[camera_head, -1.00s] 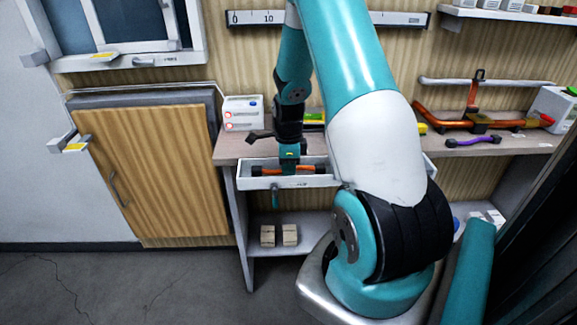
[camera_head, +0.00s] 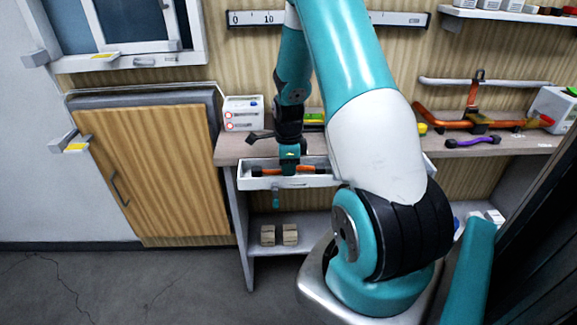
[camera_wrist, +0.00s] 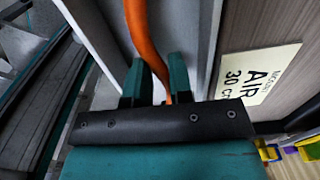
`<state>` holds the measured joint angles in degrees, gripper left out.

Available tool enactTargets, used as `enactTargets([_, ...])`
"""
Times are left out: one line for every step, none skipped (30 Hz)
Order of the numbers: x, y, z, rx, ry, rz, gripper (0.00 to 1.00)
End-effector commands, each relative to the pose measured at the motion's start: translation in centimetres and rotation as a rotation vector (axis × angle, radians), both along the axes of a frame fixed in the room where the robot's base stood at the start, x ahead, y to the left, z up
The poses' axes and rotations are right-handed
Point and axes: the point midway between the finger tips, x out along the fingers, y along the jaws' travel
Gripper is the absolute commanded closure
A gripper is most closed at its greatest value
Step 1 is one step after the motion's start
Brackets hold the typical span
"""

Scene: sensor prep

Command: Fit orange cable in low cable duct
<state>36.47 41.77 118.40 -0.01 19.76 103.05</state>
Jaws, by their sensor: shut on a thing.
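The orange cable (camera_head: 308,169) runs left to right at the white low cable duct (camera_head: 260,183) on the bench front, with dark pieces at its ends. It looks level with the duct's opening; whether it is seated cannot be told. My gripper (camera_head: 289,168) points down over the duct and is shut on the cable's middle. In the wrist view, the orange cable (camera_wrist: 142,32) passes down between the teal fingers of my gripper (camera_wrist: 158,86), beside a pale channel wall. My arm hides the duct's right part.
A white box with two round lamps (camera_head: 243,114) stands on the bench (camera_head: 232,148), left of my gripper. An orange pipe frame (camera_head: 450,122) and a purple cable (camera_head: 472,142) lie at the right. A label (camera_wrist: 257,76) shows in the wrist view.

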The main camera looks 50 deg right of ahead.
Motion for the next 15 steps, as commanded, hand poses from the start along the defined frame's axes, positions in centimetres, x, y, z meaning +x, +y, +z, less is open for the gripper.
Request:
enactTargets([0.01, -0.01, -0.01, 0.000, 0.000, 0.000, 1.00])
enactTargets([0.01, -0.01, -0.01, 0.000, 0.000, 0.000, 1.00])
enactTargets([0.00, 0.00, -0.01, 0.000, 0.000, 0.000, 1.00])
enactTargets([0.00, 0.00, -0.02, 0.000, 0.000, 0.000, 1.00])
enactTargets([0.00, 0.00, -0.03, 0.000, 0.000, 0.000, 1.00])
enactTargets([0.00, 0.00, -0.06, 0.000, 0.000, 0.000, 1.00])
enactTargets([0.00, 0.00, -0.08, 0.000, 0.000, 0.000, 1.00])
enactTargets([0.00, 0.00, -0.11, 0.000, 0.000, 0.000, 1.00])
enactTargets([0.00, 0.00, -0.15, 0.000, 0.000, 0.000, 1.00])
enactTargets([0.00, 0.00, -0.19, 0.000, 0.000, 0.000, 1.00])
enactTargets([0.00, 0.00, -0.23, 0.000, 0.000, 0.000, 1.00])
enactTargets([0.00, 0.00, -0.28, 0.000, 0.000, 0.000, 1.00])
enactTargets([0.00, 0.00, -0.32, 0.000, 0.000, 0.000, 1.00])
enactTargets([0.00, 0.00, -0.35, 0.000, 0.000, 0.000, 1.00])
enactTargets([0.00, 0.00, -0.40, 0.000, 0.000, 0.000, 1.00])
